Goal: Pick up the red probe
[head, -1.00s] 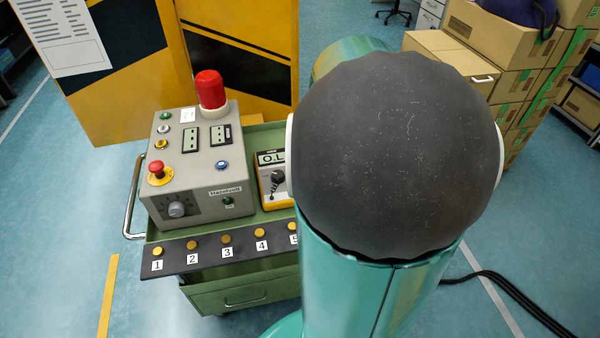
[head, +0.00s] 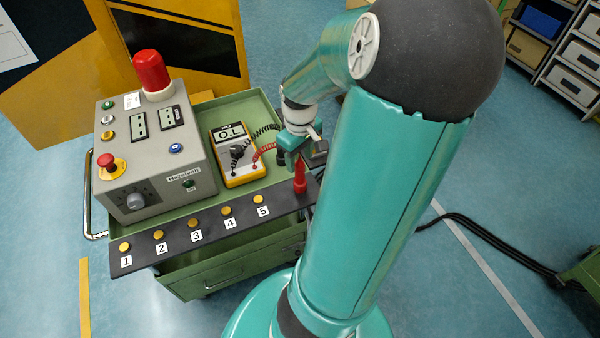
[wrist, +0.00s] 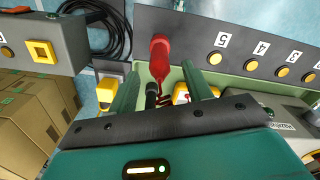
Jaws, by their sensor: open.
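The red probe (head: 300,177) stands upright by the right end of the numbered button panel, just below my gripper (head: 293,152). In the wrist view the red probe (wrist: 160,60) shows beyond the gap between my two green fingers (wrist: 162,92), which are spread apart. I cannot tell whether either finger touches it. A red coiled lead (head: 262,153) runs from the yellow multimeter (head: 238,160), marked "O.L", towards the probe. In the wrist view the dark probe (wrist: 152,95) shows low between the fingers.
The grey control box (head: 155,150) with a red beacon (head: 151,72) stands on the green cart (head: 232,107). The panel (head: 175,240) with numbered yellow buttons runs along the cart's front edge. Boxes (wrist: 35,110) show at the wrist view's left.

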